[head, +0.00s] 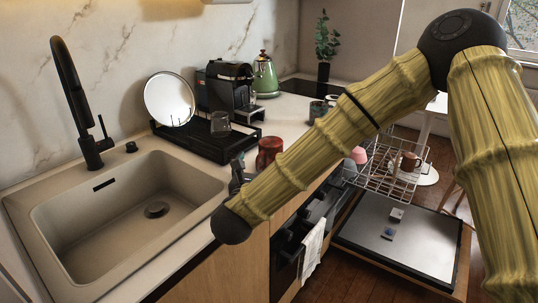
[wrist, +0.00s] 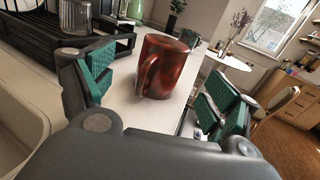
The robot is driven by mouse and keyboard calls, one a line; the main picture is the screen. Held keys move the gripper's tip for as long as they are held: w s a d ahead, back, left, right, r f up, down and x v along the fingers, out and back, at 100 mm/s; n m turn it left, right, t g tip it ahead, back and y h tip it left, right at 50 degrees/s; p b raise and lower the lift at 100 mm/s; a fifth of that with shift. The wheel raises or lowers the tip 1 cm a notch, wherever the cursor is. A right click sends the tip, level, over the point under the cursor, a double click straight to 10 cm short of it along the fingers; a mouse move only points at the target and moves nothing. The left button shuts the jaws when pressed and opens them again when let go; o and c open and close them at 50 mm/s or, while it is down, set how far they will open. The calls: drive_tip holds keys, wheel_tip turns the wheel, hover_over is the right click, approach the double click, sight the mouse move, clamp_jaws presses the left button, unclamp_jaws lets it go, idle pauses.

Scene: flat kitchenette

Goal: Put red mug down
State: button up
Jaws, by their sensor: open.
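The red mug (head: 269,152) stands upright on the counter, right of the drying rack. In the wrist view the red mug (wrist: 165,68) shows mottled red-brown, its handle turned toward me and slightly left. My gripper (wrist: 158,95) is open, with a green-padded finger on each side of the picture and the mug beyond and between them. No contact between pads and mug shows. In the head view my gripper (head: 237,176) is mostly hidden behind my arm, close to the mug at the counter.
A sink (head: 130,220) lies left. A black drying rack (head: 190,142) with a glass and white plate, a coffee machine (head: 228,88) and a green kettle (head: 264,76) stand behind. At right, the dishwasher door (head: 385,246) is open, its rack (head: 385,170) pulled out.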

sight(268, 152)
drive_tip(key=x, duration=0.5)
drive_tip(key=shift+s+d+r+p, duration=0.1)
drive_tip(key=shift+d+r+p, duration=0.05)
drive_tip(key=shift+d+p, duration=0.2)
drive_tip(key=shift+p+x, duration=0.55)
drive_tip(key=shift+x, duration=1.55)
drive_tip(key=shift+c, duration=0.5)
drive_tip(key=c, duration=1)
drive_tip(key=shift+c, duration=1.4)
